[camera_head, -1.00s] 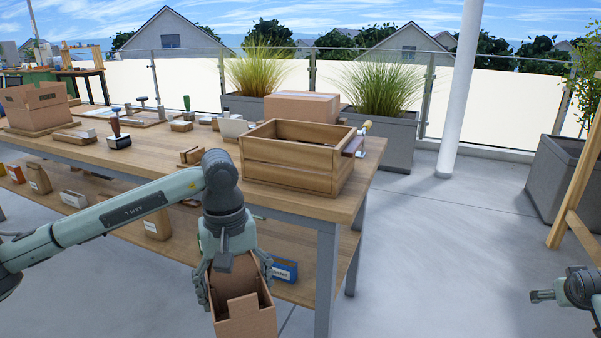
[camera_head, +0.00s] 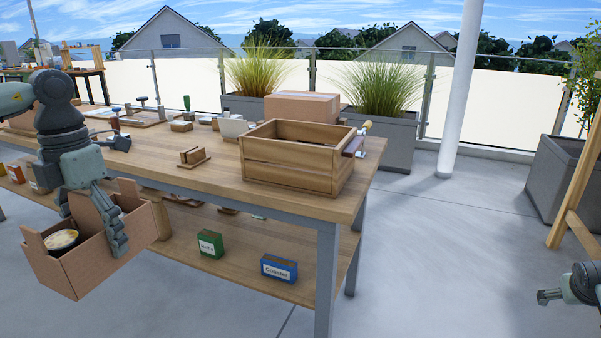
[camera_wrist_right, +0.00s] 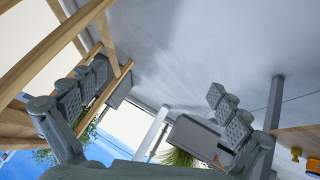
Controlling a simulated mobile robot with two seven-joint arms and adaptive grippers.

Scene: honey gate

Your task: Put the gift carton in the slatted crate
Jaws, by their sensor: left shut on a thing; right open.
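The gift carton (camera_head: 100,268), an open brown cardboard box with cut-down walls, is in my left gripper (camera_head: 93,228). The gripper is shut on one wall and holds the carton in the air in front of the table, at lower left. A round pale item (camera_head: 61,240) shows inside it. The slatted crate (camera_head: 290,167), wooden and open-topped, stands on the table's right end, well right of the carton. Its floor is hidden. My right gripper (camera_head: 545,296) is at the lower right edge, away from the table; in the right wrist view (camera_wrist_right: 152,115) it is open and empty.
The wooden table (camera_head: 240,192) has a lower shelf with a green box (camera_head: 210,244) and a blue box (camera_head: 279,268). A small wooden holder (camera_head: 193,158) and a white bowl (camera_head: 232,126) stand left of the crate. A closed carton (camera_head: 302,106) is behind it.

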